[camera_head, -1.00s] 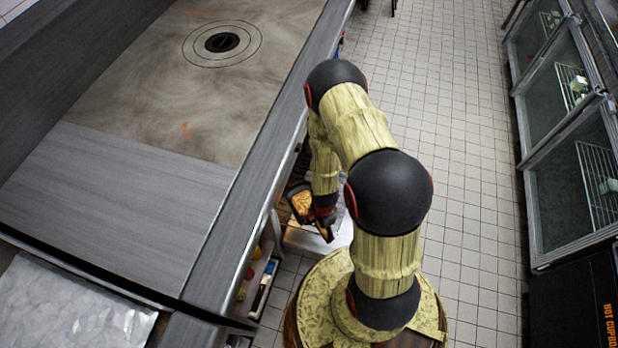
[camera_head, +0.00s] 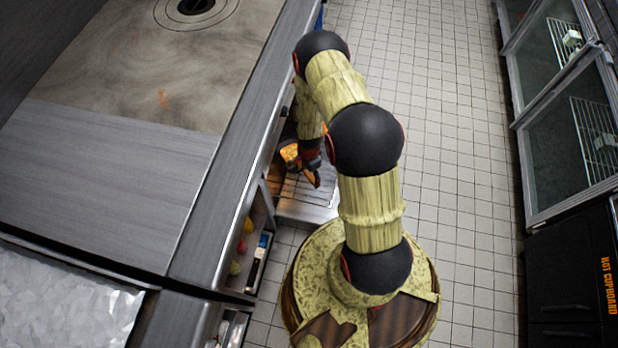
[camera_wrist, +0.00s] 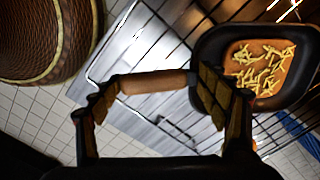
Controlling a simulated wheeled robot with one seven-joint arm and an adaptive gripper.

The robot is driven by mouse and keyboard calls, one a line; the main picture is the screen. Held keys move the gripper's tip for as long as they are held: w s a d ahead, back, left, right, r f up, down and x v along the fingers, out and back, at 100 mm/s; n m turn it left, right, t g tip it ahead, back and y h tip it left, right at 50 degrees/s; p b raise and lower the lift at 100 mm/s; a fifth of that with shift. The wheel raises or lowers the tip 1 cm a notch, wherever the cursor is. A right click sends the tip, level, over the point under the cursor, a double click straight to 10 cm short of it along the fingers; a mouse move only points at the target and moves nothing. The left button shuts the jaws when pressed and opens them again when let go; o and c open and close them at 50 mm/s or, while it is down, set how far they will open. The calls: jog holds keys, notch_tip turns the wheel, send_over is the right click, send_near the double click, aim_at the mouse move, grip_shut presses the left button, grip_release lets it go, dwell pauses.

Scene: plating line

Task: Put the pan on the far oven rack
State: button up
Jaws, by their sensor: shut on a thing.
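The black pan (camera_wrist: 203,50) holds a brown layer with pale yellow strips in the wrist view. In the head view it shows small and partly covered (camera_head: 290,153), beside the counter's underside. My gripper (camera_wrist: 157,92) is shut on the pan's brown handle (camera_wrist: 152,82); in the head view the gripper (camera_head: 312,168) is partly covered by my arm. A wire oven rack (camera_wrist: 183,33) lies below the pan in the wrist view, and rack bars (camera_head: 305,192) show below my gripper in the head view. I cannot tell whether the pan touches the rack, or see the rack's far part.
The steel counter (camera_head: 120,160) overhangs on the left. Low shelves (camera_head: 257,250) with coloured items stand under it. Glass-doored cabinets (camera_head: 570,140) and a black hot cupboard (camera_head: 570,285) line the right. The tiled aisle (camera_head: 450,130) between is clear.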

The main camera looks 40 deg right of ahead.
jog(key=shift+w+d+f, duration=0.15)
jog(key=shift+w, duration=0.1)
jog(key=shift+w+d+f+b, duration=0.15)
jog(key=shift+f+b, duration=0.45)
jog(key=shift+f, duration=0.3)
jog(key=shift+w+a+f+b, duration=0.1)
jog(key=shift+f+b, duration=0.45)
jog(key=shift+f, duration=0.4)
jog(key=o, duration=2.1)
jog(key=shift+s, duration=0.1)
jog(key=shift+c, duration=0.2)
notch_tip(320, 180, up, 12)
jog(key=p, duration=0.5)
